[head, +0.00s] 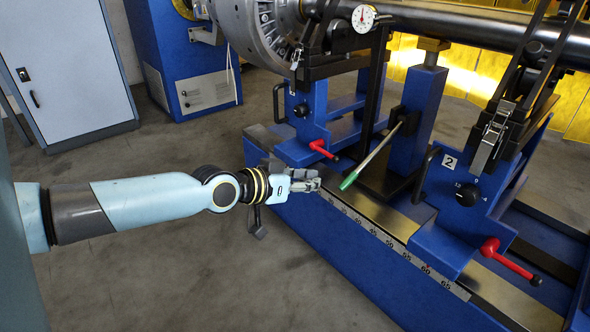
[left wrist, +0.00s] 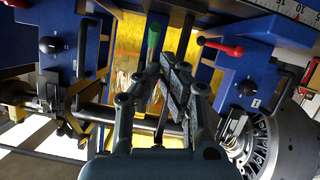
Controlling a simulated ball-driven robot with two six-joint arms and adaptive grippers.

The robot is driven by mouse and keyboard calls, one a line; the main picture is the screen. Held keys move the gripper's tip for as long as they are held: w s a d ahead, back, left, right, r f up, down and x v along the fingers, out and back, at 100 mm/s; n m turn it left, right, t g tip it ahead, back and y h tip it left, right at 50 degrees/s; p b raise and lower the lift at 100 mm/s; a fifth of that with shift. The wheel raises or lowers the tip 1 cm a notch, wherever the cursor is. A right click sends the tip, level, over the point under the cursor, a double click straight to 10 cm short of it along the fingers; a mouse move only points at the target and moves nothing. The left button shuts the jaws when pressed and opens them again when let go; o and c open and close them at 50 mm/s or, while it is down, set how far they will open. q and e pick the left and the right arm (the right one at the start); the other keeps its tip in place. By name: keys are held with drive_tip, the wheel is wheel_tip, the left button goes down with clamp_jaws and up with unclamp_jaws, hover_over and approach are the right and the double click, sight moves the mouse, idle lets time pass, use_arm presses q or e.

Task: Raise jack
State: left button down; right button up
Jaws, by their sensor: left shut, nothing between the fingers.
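The jack (head: 418,105) is a blue post with a black base, standing on the machine bed between two blue pedestals. Its silver lever (head: 372,155) slants down toward me and ends in a green grip (head: 348,181). My left gripper (head: 317,181) is shut and empty, a little to the left of the green grip and apart from it in the head view. In the left wrist view, the shut fingers (left wrist: 163,70) are in the middle, and the green grip (left wrist: 153,40) shows just beyond the tips. My right gripper is in neither view.
A red-handled lever (head: 322,149) on the left pedestal is near my gripper. Another red lever (head: 505,259) is on the right pedestal, marked 2. A long shaft (head: 455,22) with a finned rotor (head: 255,30) lies above. Open floor (head: 200,275) is at front left.

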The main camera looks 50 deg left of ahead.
use_arm(q)
drive_tip(key=shift+s+a+f, duration=0.1)
drive_tip(key=shift+s+f, duration=0.05)
drive_tip(key=shift+s, duration=0.7)
drive_tip(key=shift+s+a+f, duration=0.1)
drive_tip(key=shift+s+f, duration=0.05)
drive_tip(key=shift+s, duration=0.65)
